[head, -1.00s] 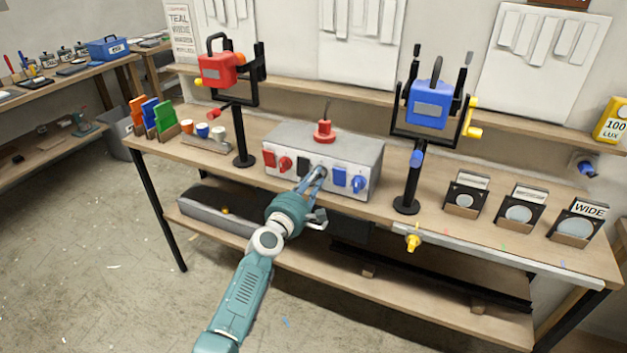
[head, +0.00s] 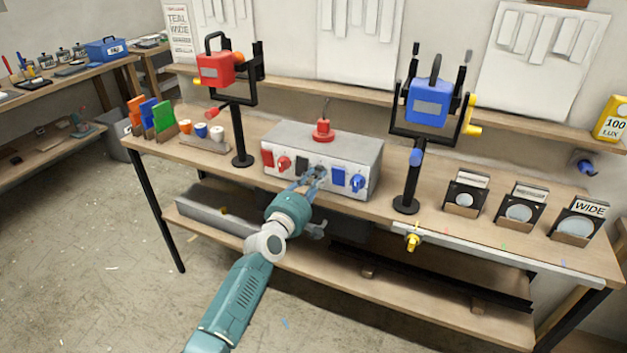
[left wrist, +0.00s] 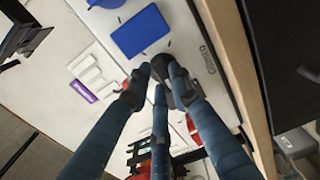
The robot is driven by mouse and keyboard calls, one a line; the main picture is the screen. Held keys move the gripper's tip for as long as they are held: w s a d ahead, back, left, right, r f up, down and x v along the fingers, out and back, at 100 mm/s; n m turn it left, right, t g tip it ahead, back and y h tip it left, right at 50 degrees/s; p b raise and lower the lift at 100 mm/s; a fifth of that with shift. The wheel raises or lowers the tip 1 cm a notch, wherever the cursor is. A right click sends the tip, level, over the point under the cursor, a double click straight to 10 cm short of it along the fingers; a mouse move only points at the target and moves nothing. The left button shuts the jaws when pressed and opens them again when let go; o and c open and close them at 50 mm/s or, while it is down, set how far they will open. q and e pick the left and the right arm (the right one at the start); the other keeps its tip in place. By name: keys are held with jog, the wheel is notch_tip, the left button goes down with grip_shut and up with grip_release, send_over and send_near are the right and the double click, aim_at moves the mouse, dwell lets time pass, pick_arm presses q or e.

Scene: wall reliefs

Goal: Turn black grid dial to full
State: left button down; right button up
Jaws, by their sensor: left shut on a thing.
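The control box (head: 342,185) stands on the bench, with red, black and blue panels and dials on its front. The black dial (head: 321,171) sits beside the black panel (head: 302,164) and is partly covered by my fingers. My left gripper (head: 313,175) is at the box front, shut on the black dial. In the left wrist view, the dial (left wrist: 180,86) shows as a dark round knob between the fingertips of my left gripper (left wrist: 163,85). The dial's pointer setting cannot be read. My right gripper is not in view.
The red dial (head: 284,163) and blue dial (head: 358,183) are close on either side. The red lamp (head: 214,69) and blue lamp (head: 428,102) stand left and right. A grey bar (head: 217,211) lies on the lower shelf.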

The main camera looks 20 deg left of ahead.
pick_arm(q)
jog(key=m, duration=0.5)
jog(key=shift+d+f+m, duration=0.1)
jog(key=shift+m, duration=0.2)
jog(key=n, duration=1.1)
jog(key=n+b, duration=0.1)
jog(key=n, duration=1)
jog(key=a+n+b, duration=0.1)
jog(key=n, duration=1)
jog(key=shift+f, duration=0.35)
dwell(0.4)
jog(key=c, duration=1.5)
grip_release()
jog(key=shift+c, duration=0.2)
